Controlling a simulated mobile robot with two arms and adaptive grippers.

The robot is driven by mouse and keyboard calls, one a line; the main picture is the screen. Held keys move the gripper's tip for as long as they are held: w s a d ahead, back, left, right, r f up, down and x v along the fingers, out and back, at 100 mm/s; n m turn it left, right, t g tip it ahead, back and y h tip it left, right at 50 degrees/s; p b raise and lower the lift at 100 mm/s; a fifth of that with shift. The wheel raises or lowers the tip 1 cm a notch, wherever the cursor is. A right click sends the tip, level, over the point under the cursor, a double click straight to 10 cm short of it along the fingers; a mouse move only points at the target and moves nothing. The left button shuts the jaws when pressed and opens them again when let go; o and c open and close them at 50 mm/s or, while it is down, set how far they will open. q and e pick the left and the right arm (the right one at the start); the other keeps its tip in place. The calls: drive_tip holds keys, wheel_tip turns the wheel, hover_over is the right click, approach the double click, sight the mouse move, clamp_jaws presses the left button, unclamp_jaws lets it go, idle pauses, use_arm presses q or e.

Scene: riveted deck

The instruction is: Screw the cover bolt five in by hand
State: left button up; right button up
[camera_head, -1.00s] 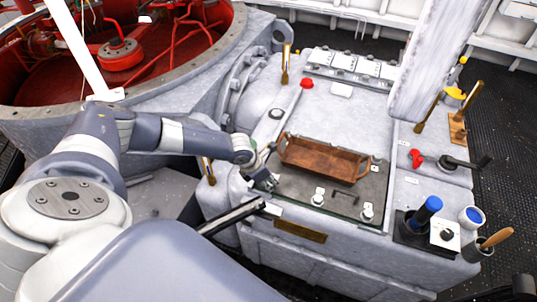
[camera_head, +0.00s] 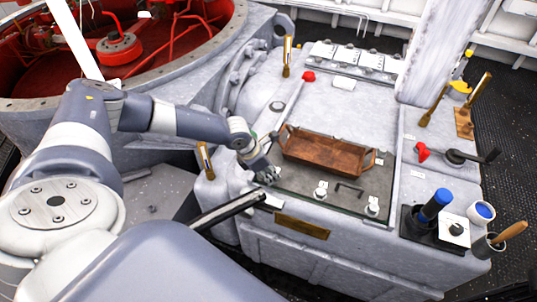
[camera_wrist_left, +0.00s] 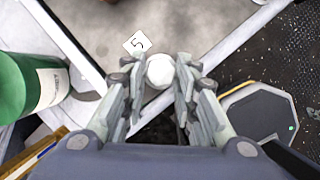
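The cover bolt five is a pale round head (camera_wrist_left: 160,71) beside a white tag marked 5 (camera_wrist_left: 137,43) in the left wrist view. My left gripper (camera_wrist_left: 161,72) has one finger on each side of the head, with narrow gaps showing. In the head view my left gripper (camera_head: 268,176) is low at the front-left corner of the dark cover plate (camera_head: 295,182) and hides that bolt there. Two more tagged bolts, a middle one (camera_head: 320,190) and a right one (camera_head: 372,206), stand along the plate's front edge. My right gripper is out of view.
A rusty tray (camera_head: 325,153) sits on the plate behind the bolts, close to my gripper. A dark bar (camera_head: 228,209) slants in front. A green bottle (camera_wrist_left: 25,85) and an octagonal pad (camera_wrist_left: 258,112) flank my fingers.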

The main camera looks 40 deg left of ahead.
use_arm(q)
drive_tip(key=shift+o, duration=1.3)
drive_tip(key=shift+w+r, duration=0.2)
drive_tip(key=shift+r, duration=0.05)
drive_tip(key=shift+s, duration=0.15)
drive_tip(key=shift+f, duration=0.1)
drive_tip(key=v, duration=1.2)
